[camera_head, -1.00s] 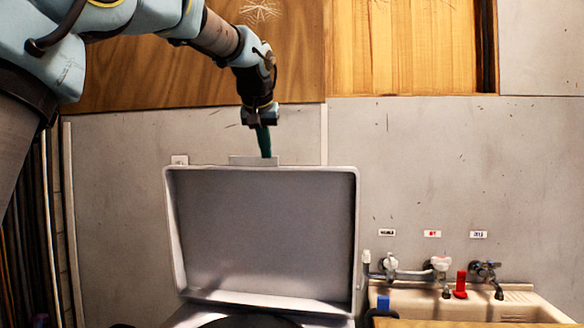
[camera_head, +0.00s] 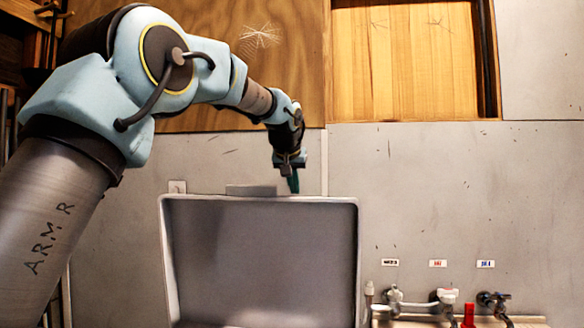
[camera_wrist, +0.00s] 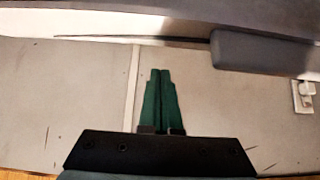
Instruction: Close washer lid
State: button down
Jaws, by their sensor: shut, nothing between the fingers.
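The washer lid (camera_head: 265,258) stands raised and open, its grey inner face towards me in the head view. In the wrist view my gripper (camera_wrist: 160,76) shows closed fingers against the wall, with the lid's edge (camera_wrist: 120,27) across the top and the grey block (camera_wrist: 262,54) at right. The washer's body is out of view.
A sink (camera_head: 520,321) with taps (camera_head: 445,298) and a red item (camera_head: 468,315) stands to the right of the lid. A grey wall (camera_head: 440,200) with an outlet (camera_head: 177,187) is behind. The space above the sink is clear.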

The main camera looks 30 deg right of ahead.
jog(key=shift+s+a+f, duration=0.15)
jog(key=shift+s+a, duration=0.75)
jog(key=shift+s, duration=0.05)
jog(key=shift+s+a+f+p, duration=0.15)
jog(key=shift+s+a+p, duration=0.25)
